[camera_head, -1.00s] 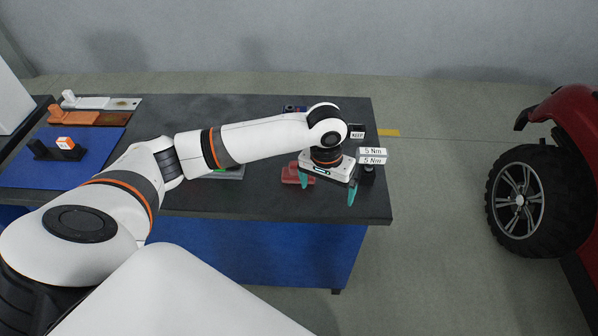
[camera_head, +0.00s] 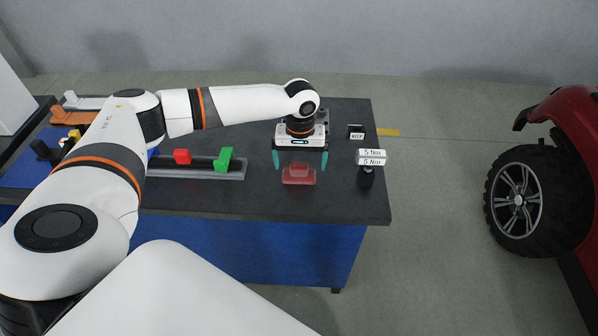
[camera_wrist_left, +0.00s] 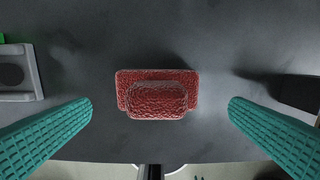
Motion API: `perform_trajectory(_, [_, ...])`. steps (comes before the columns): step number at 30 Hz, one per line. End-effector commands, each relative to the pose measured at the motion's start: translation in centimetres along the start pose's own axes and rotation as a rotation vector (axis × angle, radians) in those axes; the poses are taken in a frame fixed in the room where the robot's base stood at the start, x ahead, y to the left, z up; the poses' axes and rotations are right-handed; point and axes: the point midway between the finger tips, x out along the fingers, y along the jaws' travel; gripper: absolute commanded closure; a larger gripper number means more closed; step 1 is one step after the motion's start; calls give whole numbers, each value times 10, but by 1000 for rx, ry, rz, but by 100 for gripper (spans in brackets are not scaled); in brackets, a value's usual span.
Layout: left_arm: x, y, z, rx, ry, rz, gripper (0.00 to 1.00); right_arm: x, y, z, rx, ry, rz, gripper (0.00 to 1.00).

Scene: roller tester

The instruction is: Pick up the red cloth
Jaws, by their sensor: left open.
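The red cloth (camera_head: 298,175) lies folded on the dark table top, near the table's front edge. In the left wrist view the red cloth (camera_wrist_left: 157,95) sits centred between the fingers, with a smaller raised fold on top. My left gripper (camera_head: 301,158) is open above the cloth, its teal fingers apart on either side. In the left wrist view the left gripper (camera_wrist_left: 160,112) has clear gaps between both fingers and the cloth. It holds nothing. My right gripper is not in view.
A grey tray (camera_head: 195,173) with red and green blocks lies left of the cloth. A dark stand with "5 Nm" labels (camera_head: 371,157) stands to its right, a "KEEP" block (camera_head: 356,132) behind. The table (camera_head: 260,205) is bare in front of the cloth.

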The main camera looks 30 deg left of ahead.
Motion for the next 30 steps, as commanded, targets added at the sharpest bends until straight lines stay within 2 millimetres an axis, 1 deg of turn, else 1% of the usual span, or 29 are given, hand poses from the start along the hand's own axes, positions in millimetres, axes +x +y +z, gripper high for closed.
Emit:
perform_trajectory(3, [17, 3, 4, 0, 2, 3, 0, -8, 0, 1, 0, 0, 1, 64])
perform_trajectory(7, [34, 3, 4, 1, 1, 1, 0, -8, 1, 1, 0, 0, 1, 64])
perform_trajectory(10, [40, 3, 4, 1, -1, 0, 0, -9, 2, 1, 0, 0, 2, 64])
perform_trajectory(16, [41, 3, 4, 2, -1, 0, 0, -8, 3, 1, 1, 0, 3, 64])
perform_trajectory(17, [41, 3, 4, 2, -1, 0, 3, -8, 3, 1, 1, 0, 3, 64])
perform_trajectory(18, [41, 3, 4, 2, -1, 0, 10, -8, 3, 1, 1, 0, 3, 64])
perform_trajectory(24, [41, 3, 4, 1, 0, 0, 42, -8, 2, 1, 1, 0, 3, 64])
perform_trajectory(30, [40, 3, 4, 1, -1, 0, 42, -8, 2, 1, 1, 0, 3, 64])
